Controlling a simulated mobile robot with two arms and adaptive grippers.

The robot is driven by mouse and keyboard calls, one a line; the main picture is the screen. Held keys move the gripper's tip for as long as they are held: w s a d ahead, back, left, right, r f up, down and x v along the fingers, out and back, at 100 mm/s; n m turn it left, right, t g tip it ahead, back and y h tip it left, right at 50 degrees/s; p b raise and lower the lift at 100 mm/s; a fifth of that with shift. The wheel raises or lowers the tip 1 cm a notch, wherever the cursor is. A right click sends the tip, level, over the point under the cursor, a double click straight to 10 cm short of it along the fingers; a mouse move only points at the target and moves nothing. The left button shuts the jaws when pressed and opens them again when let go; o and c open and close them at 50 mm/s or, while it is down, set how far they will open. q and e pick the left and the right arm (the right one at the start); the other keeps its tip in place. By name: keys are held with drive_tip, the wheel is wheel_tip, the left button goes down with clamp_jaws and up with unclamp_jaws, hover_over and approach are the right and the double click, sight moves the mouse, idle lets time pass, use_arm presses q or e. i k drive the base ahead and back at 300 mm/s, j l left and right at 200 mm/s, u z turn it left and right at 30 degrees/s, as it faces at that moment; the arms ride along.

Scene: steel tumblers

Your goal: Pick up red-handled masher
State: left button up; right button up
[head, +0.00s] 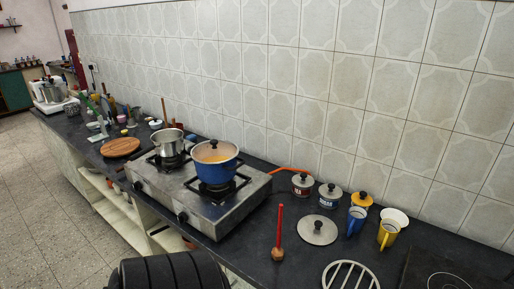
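The red-handled masher (279,230) stands on the dark countertop in the head view, in front of and to the right of the stove. Its thin red handle points up and its small brown wooden head rests on the counter. Nothing touches it and it is fully visible. Neither of my grippers shows in this view.
A grey lid (317,231) lies just right of the masher, and a round metal trivet (350,277) lies nearer the front. The steel gas stove (205,205) holds a blue pot (214,172) and a steel pot (168,142). Yellow and blue mugs (387,235) stand further right.

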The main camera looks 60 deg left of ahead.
sight(277, 253)
drive_tip(key=u, duration=1.8)
drive_tip(key=z, duration=2)
drive_tip(key=u, duration=2)
